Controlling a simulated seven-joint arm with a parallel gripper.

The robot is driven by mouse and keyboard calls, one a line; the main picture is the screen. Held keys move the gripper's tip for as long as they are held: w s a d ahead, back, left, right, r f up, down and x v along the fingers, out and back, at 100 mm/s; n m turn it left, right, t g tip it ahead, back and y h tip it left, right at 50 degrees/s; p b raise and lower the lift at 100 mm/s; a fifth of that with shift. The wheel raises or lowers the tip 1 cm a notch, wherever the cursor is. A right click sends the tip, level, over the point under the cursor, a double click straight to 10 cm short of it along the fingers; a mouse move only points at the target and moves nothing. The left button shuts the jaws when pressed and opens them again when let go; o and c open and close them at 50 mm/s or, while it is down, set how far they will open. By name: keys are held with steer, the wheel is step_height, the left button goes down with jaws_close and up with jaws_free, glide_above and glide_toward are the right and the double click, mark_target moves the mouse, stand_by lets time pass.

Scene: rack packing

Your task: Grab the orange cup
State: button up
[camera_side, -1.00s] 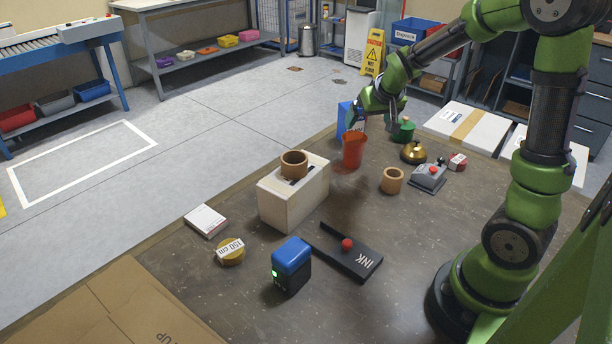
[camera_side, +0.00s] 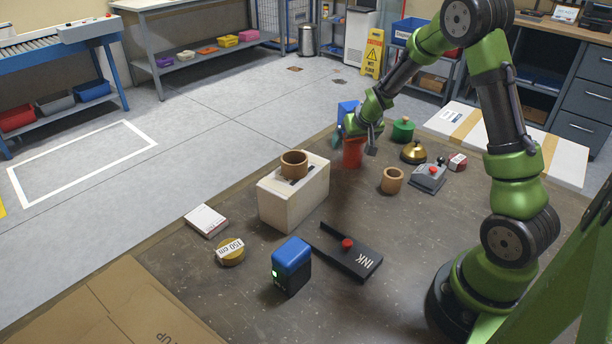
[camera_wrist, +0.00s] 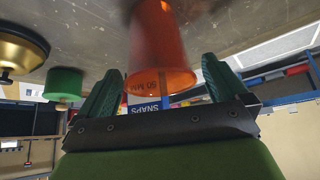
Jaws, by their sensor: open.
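The orange cup (camera_side: 352,154) stands on the dark table near its far edge in the side view, its upper part hidden by my gripper. In the wrist view the cup (camera_wrist: 160,50) is large and close, with its rim between the two green fingers. My gripper (camera_wrist: 160,84) is open, with one finger on each side of the cup's rim. In the side view my gripper (camera_side: 355,133) is low at the cup. Finger contact with the cup cannot be made out.
A blue box (camera_side: 346,110) stands just behind the cup. The front table is partly clear.

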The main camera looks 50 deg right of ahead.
steer(key=c, duration=1)
